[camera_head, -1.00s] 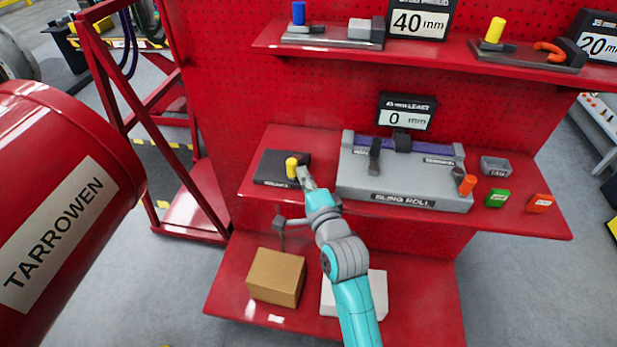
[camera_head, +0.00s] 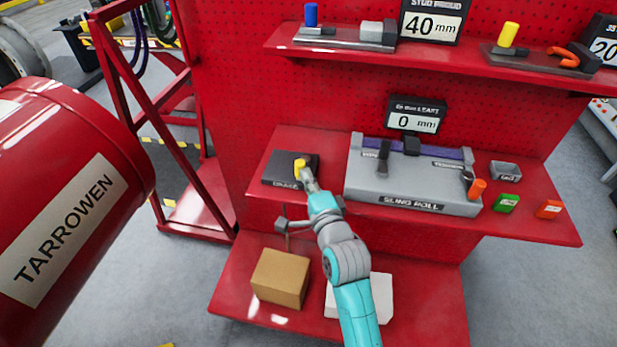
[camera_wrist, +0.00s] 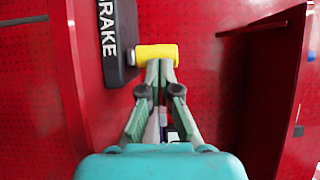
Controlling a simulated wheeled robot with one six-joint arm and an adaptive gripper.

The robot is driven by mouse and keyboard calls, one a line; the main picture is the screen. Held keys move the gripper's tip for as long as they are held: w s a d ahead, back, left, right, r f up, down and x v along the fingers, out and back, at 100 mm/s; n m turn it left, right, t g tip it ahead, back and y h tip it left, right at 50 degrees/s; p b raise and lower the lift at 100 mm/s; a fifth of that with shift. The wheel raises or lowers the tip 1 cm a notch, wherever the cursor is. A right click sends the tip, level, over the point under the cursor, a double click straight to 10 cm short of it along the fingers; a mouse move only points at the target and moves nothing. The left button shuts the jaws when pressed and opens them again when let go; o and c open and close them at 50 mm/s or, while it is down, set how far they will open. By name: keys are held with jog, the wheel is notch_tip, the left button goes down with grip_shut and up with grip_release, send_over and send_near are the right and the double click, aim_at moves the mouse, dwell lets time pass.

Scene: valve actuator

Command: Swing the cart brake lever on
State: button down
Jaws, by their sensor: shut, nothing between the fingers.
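The cart brake is a black box (camera_head: 272,168) at the left end of the middle red shelf. Its yellow lever handle (camera_head: 299,163) stands at the box's right part. In the wrist view the box (camera_wrist: 113,70) reads BRAKE, and the yellow handle (camera_wrist: 157,50) lies across the picture just beyond my fingertips. My gripper (camera_head: 306,175) is shut with nothing between its fingers. Its tips (camera_wrist: 159,66) are right against the near side of the handle or very close; contact cannot be told for sure. The tips cover part of the handle in the head view.
A grey sling roll unit (camera_head: 412,185) with an orange-handled lever (camera_head: 477,187) stands right of the brake. The upper shelf (camera_head: 420,62) overhangs at the back. A cardboard box (camera_head: 281,278) and a white block (camera_head: 378,300) sit below. A red drum (camera_head: 60,120) is at left.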

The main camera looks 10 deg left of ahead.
aim_at(275, 177)
jog(key=shift+a, duration=0.2)
jog(key=shift+s+a, duration=0.15)
jog(key=shift+a, duration=0.95)
jog(key=shift+w+a, duration=0.2)
jog(key=shift+a, duration=0.9)
jog(key=shift+w+a, duration=0.25)
jog(key=shift+a, duration=0.25)
jog(key=shift+w+a, duration=0.2)
jog(key=shift+a, duration=0.3)
jog(key=shift+w+a, duration=0.8)
jog(key=shift+a, duration=0.15)
